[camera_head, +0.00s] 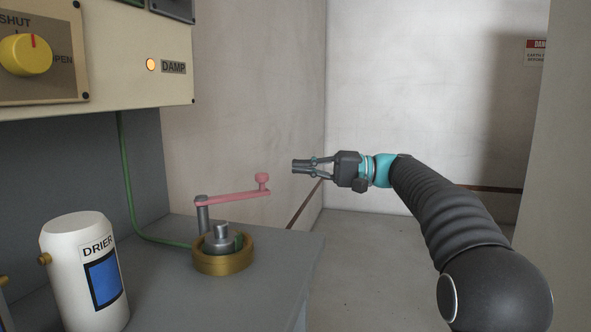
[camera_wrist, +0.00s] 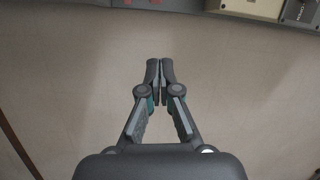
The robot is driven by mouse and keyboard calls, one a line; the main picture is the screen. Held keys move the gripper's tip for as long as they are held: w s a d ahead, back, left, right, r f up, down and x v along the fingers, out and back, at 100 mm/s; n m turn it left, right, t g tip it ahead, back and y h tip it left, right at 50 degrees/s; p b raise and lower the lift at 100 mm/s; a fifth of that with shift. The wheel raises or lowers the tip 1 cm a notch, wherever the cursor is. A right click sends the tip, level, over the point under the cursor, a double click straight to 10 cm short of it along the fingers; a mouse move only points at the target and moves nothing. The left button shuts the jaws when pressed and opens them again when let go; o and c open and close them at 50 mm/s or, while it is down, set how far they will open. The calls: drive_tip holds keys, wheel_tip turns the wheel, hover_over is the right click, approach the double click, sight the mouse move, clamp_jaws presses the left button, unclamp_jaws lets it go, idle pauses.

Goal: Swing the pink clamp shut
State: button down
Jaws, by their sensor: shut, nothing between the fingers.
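The pink clamp (camera_head: 234,197) is a flat bar with an upright knob (camera_head: 262,181) at its right end. Its left end sits on a grey post (camera_head: 202,214) beside a brass ring (camera_head: 224,261). The bar extends to the right, above the ring and the grey metal fitting (camera_head: 221,238) inside it. My gripper (camera_head: 294,166) is shut and empty, to the right of the knob and a little higher in the picture, apart from it. In the wrist view my fingertips (camera_wrist: 160,66) are together against a plain wall, and the clamp is not seen there.
A white DRIER canister (camera_head: 66,290) stands at the left on the grey bench (camera_head: 170,300). A green cable (camera_head: 128,190) runs down to the ring. A beige panel with a yellow knob (camera_head: 26,55) overhangs the upper left. Open floor lies right of the bench.

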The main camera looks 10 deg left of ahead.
drive_tip(key=s+a, duration=0.5)
drive_tip(key=a, duration=0.1)
drive_tip(key=shift+f, duration=0.15)
drive_tip(key=shift+a, duration=0.1)
drive_tip(key=shift+s+b, duration=0.15)
drive_tip(key=shift+b, duration=0.2)
